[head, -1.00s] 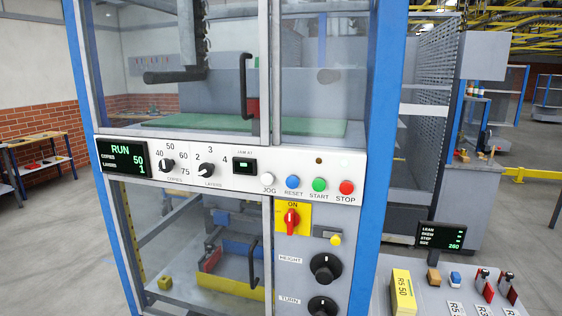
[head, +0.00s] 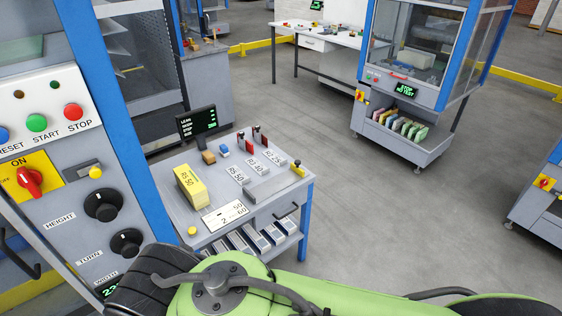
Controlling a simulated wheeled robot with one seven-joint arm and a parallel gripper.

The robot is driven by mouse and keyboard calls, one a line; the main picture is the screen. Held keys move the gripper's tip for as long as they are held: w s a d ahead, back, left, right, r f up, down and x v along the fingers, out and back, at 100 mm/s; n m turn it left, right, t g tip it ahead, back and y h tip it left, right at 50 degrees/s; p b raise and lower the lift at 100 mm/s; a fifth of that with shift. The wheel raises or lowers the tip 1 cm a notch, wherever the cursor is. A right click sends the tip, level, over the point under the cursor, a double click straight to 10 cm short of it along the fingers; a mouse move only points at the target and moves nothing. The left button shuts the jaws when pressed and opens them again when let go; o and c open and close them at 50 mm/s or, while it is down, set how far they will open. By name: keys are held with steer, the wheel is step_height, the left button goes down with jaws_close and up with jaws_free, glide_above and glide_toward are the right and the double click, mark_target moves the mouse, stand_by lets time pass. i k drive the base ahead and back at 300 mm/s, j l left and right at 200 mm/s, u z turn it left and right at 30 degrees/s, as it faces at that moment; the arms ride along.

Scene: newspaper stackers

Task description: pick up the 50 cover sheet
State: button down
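On the grey cart a yellow upright block or stack (head: 190,187) carries a label that reads like "RS 50". White labels lie to its right, and the nearest one (head: 237,173) seems to end in 50. A white card (head: 225,215) at the cart's front shows a 2, a 50 and a 60. I cannot tell which of these, if any, is the cover sheet. My green arm crosses the bottom of the head view. My gripper is not in view.
The cart (head: 290,188) has a small display (head: 197,123), red-handled tools and a lower shelf of grey pieces. The machine's control panel (head: 75,190) stands at left. Another machine (head: 400,90) with a rack of coloured sheets (head: 402,124) stands behind. Floor right of the cart is clear.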

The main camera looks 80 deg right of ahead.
mark_target(237, 174)
steer(key=z, duration=2.3)
